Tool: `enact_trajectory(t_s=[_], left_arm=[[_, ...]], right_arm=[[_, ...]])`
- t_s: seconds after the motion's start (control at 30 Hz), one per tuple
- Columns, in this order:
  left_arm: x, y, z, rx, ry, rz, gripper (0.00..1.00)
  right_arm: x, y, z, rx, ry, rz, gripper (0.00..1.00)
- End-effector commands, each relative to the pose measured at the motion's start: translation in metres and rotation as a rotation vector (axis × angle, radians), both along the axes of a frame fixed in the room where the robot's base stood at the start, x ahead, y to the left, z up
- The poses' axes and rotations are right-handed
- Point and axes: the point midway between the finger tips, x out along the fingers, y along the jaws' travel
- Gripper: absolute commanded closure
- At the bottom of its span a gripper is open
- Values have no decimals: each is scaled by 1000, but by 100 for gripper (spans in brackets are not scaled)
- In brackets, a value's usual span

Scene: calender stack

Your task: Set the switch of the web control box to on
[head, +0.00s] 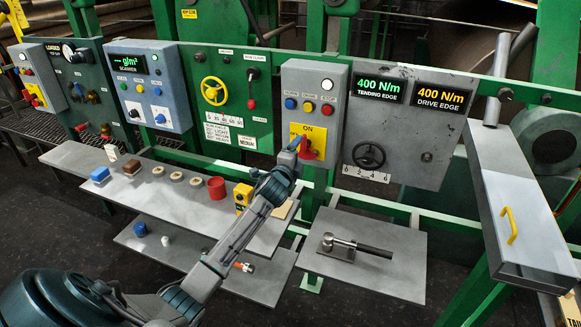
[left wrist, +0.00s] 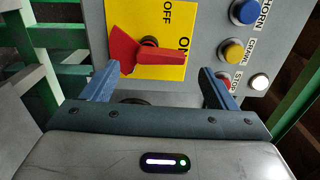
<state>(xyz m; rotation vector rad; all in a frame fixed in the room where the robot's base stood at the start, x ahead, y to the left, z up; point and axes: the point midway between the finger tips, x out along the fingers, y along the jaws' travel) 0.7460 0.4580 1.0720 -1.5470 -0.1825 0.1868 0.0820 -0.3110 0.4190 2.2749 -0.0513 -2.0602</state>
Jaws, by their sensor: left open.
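The web control box (head: 327,92) is the grey box on the green frame, with horn, crawl and stop buttons. Its red switch handle (head: 309,153) sits on a yellow plate (head: 316,132) marked ON at the top in the head view. In the left wrist view the red handle (left wrist: 126,48) shows large on the yellow plate (left wrist: 170,18), with OFF and ON labels. I cannot tell its exact setting. My left gripper (head: 294,147) is open, close in front of the handle. In the wrist view its fingers (left wrist: 159,69) are apart, the left fingertip near the handle's wide end.
To the left are a green panel with a yellow handwheel (head: 214,91) and a scanner box (head: 150,85). A grey shelf (head: 75,157) holds small parts below. To the right are a gauge panel (head: 396,125) and a slanted grey cover with a yellow handle (head: 511,226).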

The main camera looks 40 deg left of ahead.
Motion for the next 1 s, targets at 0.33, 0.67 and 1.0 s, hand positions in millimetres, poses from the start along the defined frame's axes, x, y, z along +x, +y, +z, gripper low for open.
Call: enact_trajectory(t_s=[0.33, 0.67, 1.0], left_arm=[[-56, -13, -3, 2, 0, -1, 20], [-69, -17, 0, 0, 1, 0, 20], [-68, -17, 0, 0, 1, 0, 20]], right_arm=[[0, 0, -22, 0, 1, 0, 64], [0, 0, -24, 0, 0, 0, 64], [0, -1, -24, -1, 0, 0, 64]])
